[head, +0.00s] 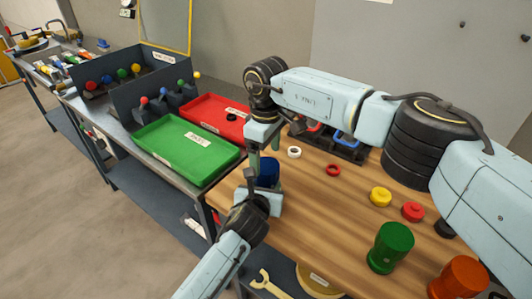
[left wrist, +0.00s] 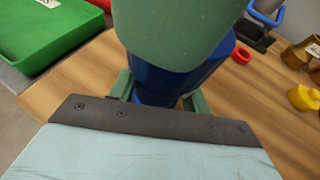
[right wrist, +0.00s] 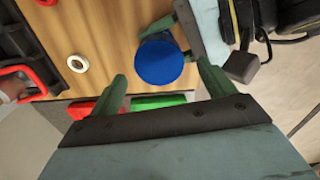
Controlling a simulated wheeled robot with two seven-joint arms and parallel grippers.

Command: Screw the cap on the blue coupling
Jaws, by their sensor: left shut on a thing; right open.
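A blue coupling (head: 268,170) stands upright at the left edge of the wooden bench. My left gripper (head: 267,184) is shut on it. Its blue body (left wrist: 165,85) also shows in the left wrist view, between the left fingers. In the right wrist view its round top (right wrist: 160,62) is a smooth blue disc; I cannot tell whether this is a cap. My right gripper (head: 262,143) points down just above the coupling, open and empty. Its fingers show apart in the right wrist view (right wrist: 165,88). One green right finger covers much of the coupling in the left wrist view.
On the wooden bench (head: 315,205) lie a white ring (head: 294,152), a red ring (head: 333,170), a yellow cap (head: 381,196) and a red cap (head: 413,211). Green (head: 391,247) and orange (head: 458,278) couplings stand near the front. Green (head: 180,150) and red (head: 215,112) trays lie left.

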